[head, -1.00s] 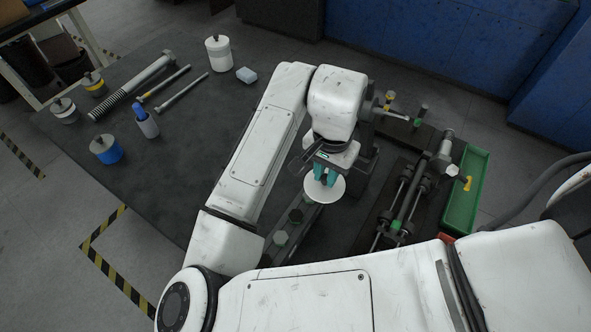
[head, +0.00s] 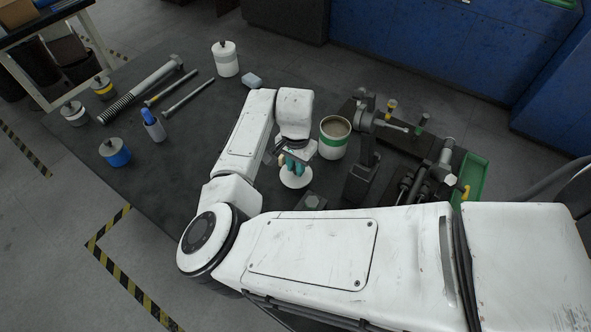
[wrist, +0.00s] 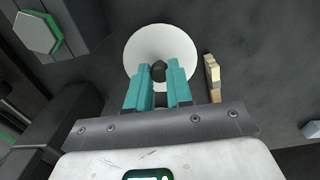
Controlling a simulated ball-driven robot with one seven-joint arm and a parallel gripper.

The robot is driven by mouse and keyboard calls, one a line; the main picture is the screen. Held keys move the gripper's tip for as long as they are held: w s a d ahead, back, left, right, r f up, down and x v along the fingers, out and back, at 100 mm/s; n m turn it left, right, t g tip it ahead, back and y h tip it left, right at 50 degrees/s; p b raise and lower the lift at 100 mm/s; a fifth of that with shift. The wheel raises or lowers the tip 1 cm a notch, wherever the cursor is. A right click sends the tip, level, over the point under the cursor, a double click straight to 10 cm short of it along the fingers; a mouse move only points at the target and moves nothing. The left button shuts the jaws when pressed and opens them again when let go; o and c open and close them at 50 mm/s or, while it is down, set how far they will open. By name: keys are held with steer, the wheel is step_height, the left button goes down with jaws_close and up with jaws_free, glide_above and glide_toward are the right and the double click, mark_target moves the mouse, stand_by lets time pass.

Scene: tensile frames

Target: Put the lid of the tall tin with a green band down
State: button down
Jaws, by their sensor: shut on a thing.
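The tall tin with a green band (head: 334,138) stands upright and uncovered on the dark table in the head view, right of my gripper. Its lid (head: 296,180) is a white round disc with a dark knob. My gripper (head: 294,165) is shut on the knob with its teal fingers. In the wrist view the lid (wrist: 160,42) lies beyond the fingertips, with the knob between them. The lid is over the dark table top, apart from the tin. I cannot tell whether it touches the table.
A block with a hex top (head: 312,202) stands close to the lid. Dark machine fixtures (head: 365,165) and a green tray (head: 474,172) are on the right. A white tin (head: 226,60), a blue-banded tin (head: 115,152) and a large bolt (head: 142,88) are further left.

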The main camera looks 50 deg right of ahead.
steer(key=shift+w+f, duration=0.15)
steer(key=shift+f, duration=1.55)
steer(key=shift+f, duration=0.15)
steer(key=c, duration=1)
jaws_free()
step_height(320, 180, up, 12)
steer(key=shift+r+b, duration=0.15)
steer(key=shift+b, duration=0.3)
